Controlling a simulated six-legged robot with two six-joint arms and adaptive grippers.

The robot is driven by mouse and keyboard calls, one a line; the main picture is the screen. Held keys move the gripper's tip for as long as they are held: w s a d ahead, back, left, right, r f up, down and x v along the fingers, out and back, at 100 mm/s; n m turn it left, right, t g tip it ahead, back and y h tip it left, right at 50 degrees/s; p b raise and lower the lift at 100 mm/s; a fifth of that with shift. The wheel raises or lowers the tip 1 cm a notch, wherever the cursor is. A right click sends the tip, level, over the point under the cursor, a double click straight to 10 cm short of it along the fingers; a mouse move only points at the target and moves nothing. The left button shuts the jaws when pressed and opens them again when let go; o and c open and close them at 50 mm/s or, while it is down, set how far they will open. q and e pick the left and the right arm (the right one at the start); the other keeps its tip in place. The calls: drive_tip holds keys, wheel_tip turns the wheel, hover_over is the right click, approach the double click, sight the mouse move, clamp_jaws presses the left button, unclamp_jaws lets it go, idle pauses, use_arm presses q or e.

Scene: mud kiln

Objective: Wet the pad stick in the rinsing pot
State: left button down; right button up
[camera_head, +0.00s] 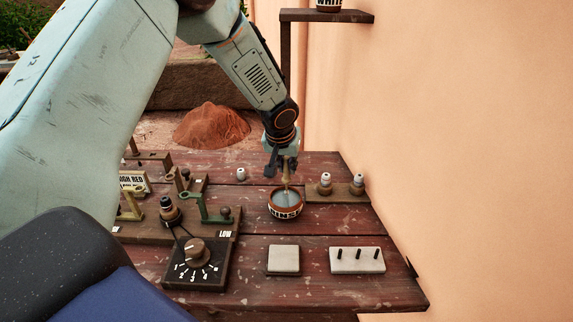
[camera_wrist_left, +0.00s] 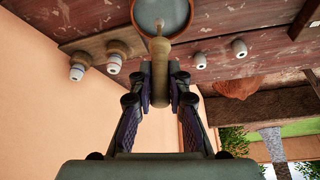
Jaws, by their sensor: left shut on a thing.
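The rinsing pot (camera_head: 285,211) is a small brown bowl with a white lettered band, standing on the red plank table. It holds grey-blue water, and its round opening shows at the top of the left wrist view (camera_wrist_left: 183,12). My left gripper (camera_head: 280,168) is above the pot, shut on the pad stick. The stick's pale wooden handle (camera_wrist_left: 160,72) is between the fingers in the left wrist view. In the head view the stick (camera_head: 287,178) points down, its lower end inside the pot's rim; how deep it sits I cannot tell. My right gripper is not in view.
A pale square block (camera_head: 284,260) and a pale block with black pegs (camera_head: 357,260) lie in front. White-topped knobs (camera_head: 325,184) sit on a board to the right. An orange wall (camera_head: 450,120) bounds the right side.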

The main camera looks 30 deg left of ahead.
sight(285, 173)
use_arm(q)
drive_tip(key=shift+a+f+b, duration=0.2)
drive_tip(key=shift+f+b, duration=0.5)
drive_tip(key=shift+f, duration=0.2)
drive_tip(key=shift+d+f+b, duration=0.1)
drive_tip(key=shift+f+b, duration=0.25)
drive_tip(key=shift+b, duration=0.05)
drive_tip(key=shift+f+b, duration=0.3)
drive_tip(key=shift+f, duration=0.05)
idle(0.5)
drive_tip(key=shift+r+p, duration=2.5)
drive_tip(key=shift+r, duration=1.1)
